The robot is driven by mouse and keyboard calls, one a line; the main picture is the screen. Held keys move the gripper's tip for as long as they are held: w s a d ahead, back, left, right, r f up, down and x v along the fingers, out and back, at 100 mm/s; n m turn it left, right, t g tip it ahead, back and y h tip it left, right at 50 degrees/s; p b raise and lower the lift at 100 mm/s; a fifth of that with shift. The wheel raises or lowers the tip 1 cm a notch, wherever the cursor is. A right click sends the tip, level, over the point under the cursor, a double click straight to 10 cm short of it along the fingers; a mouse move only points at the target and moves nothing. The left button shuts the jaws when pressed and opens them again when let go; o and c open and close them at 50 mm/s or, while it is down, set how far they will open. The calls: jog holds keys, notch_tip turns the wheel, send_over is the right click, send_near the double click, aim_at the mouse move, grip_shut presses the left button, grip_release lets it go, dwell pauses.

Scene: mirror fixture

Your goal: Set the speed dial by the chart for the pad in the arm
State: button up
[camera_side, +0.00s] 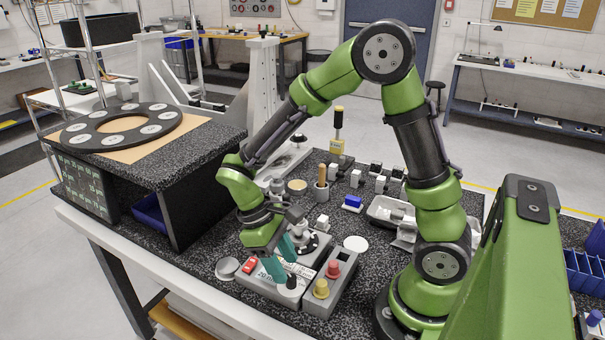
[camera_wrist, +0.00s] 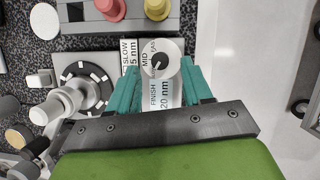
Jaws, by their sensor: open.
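My gripper (camera_wrist: 160,85) has two teal fingers, open, one on each side of the speed dial. The dial (camera_wrist: 158,64) is a pale disc with a dark centre, among printed labels reading SLOW, MID and FINISH. I cannot tell whether the fingers touch it or where its pointer sits. In the side view my gripper (camera_side: 281,262) reaches down to the dial's dark knob (camera_side: 292,283) on the grey control box. A dark board with pale writing (camera_side: 85,186), perhaps the chart, hangs at the left; its text is too small to read. The pad in the arm is not clearly identifiable.
A grey box with a red knob (camera_side: 333,269) and a yellow knob (camera_side: 321,289) stands beside the control box. A red switch (camera_side: 249,266) sits at its left end. A black disc with white marks (camera_wrist: 82,85) is close to my left finger. Small blocks crowd the table behind.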

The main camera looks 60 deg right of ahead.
jog(key=d+v, duration=0.1)
jog(key=v, duration=1.2)
jog(key=shift+w+a+r, duration=0.15)
jog(key=shift+a+r, duration=0.25)
jog(key=shift+a, duration=0.1)
jog(key=s+d+r+m+t+y, duration=0.2)
jog(key=s+r+m+t, duration=0.2)
jog(key=t, duration=0.7)
jog(key=s+m, duration=0.2)
jog(key=s, duration=0.2)
jog(key=shift+s+d+r+t+y, duration=0.2)
jog(key=shift+s+r+t+y, duration=0.1)
jog(key=shift+s+r+y, duration=0.1)
jog(key=shift+c, duration=0.3)
